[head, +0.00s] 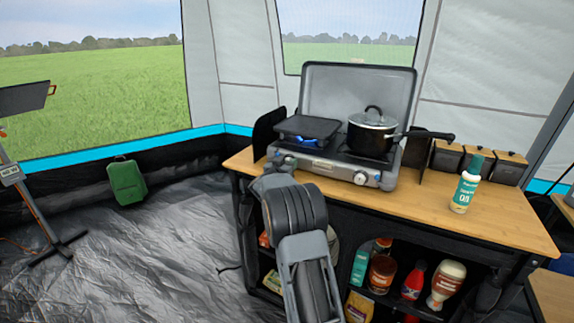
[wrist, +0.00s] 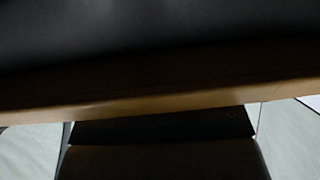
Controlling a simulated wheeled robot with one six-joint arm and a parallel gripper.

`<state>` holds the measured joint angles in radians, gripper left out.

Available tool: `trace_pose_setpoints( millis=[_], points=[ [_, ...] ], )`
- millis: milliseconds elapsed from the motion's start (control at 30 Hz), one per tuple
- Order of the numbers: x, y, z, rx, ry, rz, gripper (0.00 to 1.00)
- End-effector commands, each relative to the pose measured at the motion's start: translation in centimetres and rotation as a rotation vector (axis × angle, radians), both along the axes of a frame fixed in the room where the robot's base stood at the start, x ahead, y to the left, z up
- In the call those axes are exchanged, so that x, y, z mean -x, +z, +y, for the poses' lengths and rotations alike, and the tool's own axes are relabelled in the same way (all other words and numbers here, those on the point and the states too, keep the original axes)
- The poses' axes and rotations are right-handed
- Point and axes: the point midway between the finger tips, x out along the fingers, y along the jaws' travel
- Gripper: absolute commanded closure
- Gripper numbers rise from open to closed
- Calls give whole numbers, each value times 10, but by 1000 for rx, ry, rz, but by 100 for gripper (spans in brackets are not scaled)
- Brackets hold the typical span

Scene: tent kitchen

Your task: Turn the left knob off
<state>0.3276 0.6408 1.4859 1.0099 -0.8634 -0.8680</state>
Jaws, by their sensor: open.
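The two-burner camping stove (head: 322,167) stands on the wooden counter with its lid up. A blue flame (head: 306,139) burns under the black griddle on the left burner. The left knob (head: 279,157) is at the left end of the stove's front panel, close above the end of my arm; its setting is too small to read. The right knob (head: 360,178) shows clearly. My gripper (head: 268,176) is open, low in front of the left part of the stove; its fingertips are hard to make out. The wrist view is dark and shows no clear knob.
A black pot (head: 371,135) sits on the right burner, handle pointing right. An oil bottle (head: 466,184) and several canisters stand to the right on the counter (head: 420,195). Bottles fill the shelf below. A brown edge (wrist: 160,92) crosses the wrist view.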

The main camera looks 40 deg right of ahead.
Motion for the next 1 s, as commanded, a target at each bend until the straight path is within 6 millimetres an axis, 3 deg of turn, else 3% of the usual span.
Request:
trace_pose_setpoints(
  millis=[200,533,1000],
  points=[
    [0,0,0,0,0,0,55],
    [0,0,0,-1,0,1,87],
    [1,-1,0,-132,-1,-246,87]
  ],
)
